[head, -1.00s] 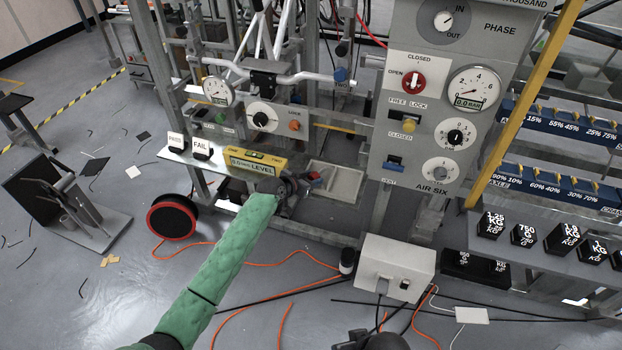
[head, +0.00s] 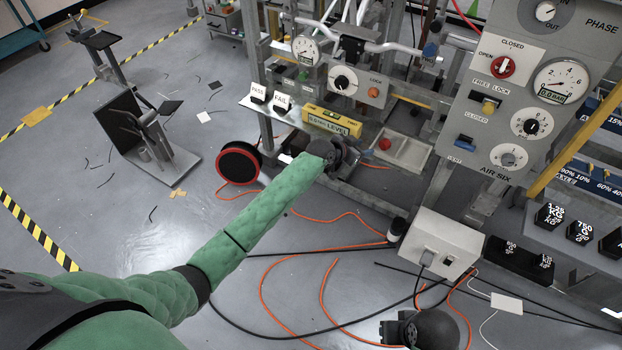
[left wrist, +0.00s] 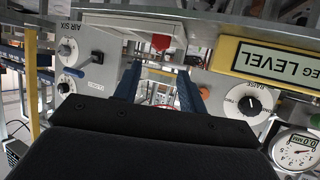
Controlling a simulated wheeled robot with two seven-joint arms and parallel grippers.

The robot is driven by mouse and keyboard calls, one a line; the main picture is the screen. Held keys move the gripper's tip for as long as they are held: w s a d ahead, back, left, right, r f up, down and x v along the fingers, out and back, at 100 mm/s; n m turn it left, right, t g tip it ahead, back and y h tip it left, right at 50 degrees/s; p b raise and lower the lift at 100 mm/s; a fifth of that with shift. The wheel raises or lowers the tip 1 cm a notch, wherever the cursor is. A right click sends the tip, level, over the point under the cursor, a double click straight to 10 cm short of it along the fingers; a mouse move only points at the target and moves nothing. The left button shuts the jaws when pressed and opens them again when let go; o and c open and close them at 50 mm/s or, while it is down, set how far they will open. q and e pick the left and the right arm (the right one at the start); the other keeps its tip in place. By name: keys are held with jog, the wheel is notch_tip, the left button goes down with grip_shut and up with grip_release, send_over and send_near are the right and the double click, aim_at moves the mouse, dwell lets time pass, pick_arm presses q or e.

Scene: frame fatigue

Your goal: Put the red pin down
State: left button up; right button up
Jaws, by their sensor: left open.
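The red pin (head: 384,144) shows as a small red head on the pale tray (head: 412,160) at the foot of the rig. In the left wrist view the red pin (left wrist: 161,42) is beyond my fingertips, between their lines and clear of both. My left gripper (head: 366,154) is just left of the pin, at the end of the green-sleeved arm. In the left wrist view its two blue fingers (left wrist: 158,85) are apart with nothing between them. A dark rounded part at the bottom edge seems to be my right gripper (head: 398,331); its jaws cannot be made out.
A yellow level display (head: 332,121) and a shelf with PASS and FAIL blocks stand beside my left arm. The AIR SIX panel (head: 515,95) rises on the right. A white socket box (head: 440,243) and orange and black cables lie on the floor.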

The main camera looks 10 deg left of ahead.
pick_arm(q)
jog(key=s+f+n+g+y, duration=0.15)
jog(key=s+f, duration=0.25)
jog(key=s, duration=0.9)
jog(key=s+f+g+y, duration=0.1)
jog(key=s+f+g, duration=0.15)
jog(key=s, duration=1.05)
jog(key=s+a+r+n+g+y, duration=0.1)
jog(key=s+a, duration=0.3)
jog(key=s, duration=0.5)
jog(key=s+a+r+n+g+y, duration=0.1)
jog(key=s+a, duration=0.3)
jog(key=s, duration=0.5)
jog(key=s+a+r+n+g+y, duration=0.1)
jog(key=s+a, duration=0.3)
jog(key=s, duration=0.5)
jog(key=shift+s+n+g+y, duration=0.4)
jog(key=shift+n+y, duration=0.15)
jog(key=shift+n, duration=0.1)
